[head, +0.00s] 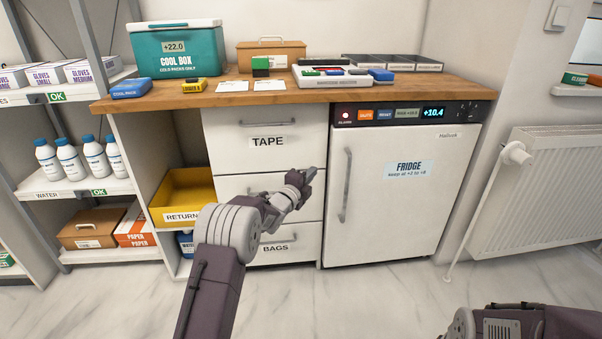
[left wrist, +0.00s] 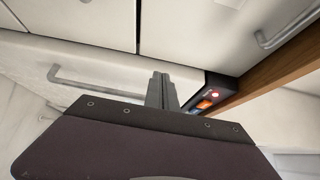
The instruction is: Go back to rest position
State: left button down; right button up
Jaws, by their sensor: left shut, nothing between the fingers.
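My left gripper (head: 309,176) is shut and empty in front of the drawer unit, near the edge between the drawers and the fridge. In the left wrist view the shut fingers (left wrist: 161,92) point toward the white fronts, with nothing between them. My right arm (head: 520,322) shows only in part at the bottom right of the head view. Its gripper is out of the picture.
The fridge (head: 390,215) is closed, its panel reading +10.4 beside a red alarm light. The drawers (head: 268,141) look closed. The wooden counter (head: 220,96) holds a cool box (head: 178,48) and other items. A radiator (head: 550,190) stands right. The floor (head: 350,295) is clear.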

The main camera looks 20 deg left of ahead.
pick_arm(q)
jog(key=s+d+r+n+p, duration=0.2)
jog(key=s+r+p, duration=0.2)
jog(key=s+r, duration=0.7)
jog(key=s+a+f+n+g+y, duration=0.1)
jog(key=s+f+n+g, duration=0.5)
jog(key=s, duration=0.5)
jog(key=s+a+f+n+g+y, duration=0.1)
jog(key=s+f+n+g+y, duration=0.1)
jog(key=s+f+n+g, duration=0.6)
jog(key=s+f+n+g+y, duration=0.15)
jog(key=s+f+n, duration=0.5)
jog(key=s, duration=0.85)
notch_tip(320, 180, up, 37)
jog(key=m+p, duration=0.1)
jog(key=p, duration=3.8)
jog(key=shift+a+f+g+h, duration=0.15)
jog(key=shift+f+g+h, duration=0.05)
jog(key=shift+g+h, duration=0.15)
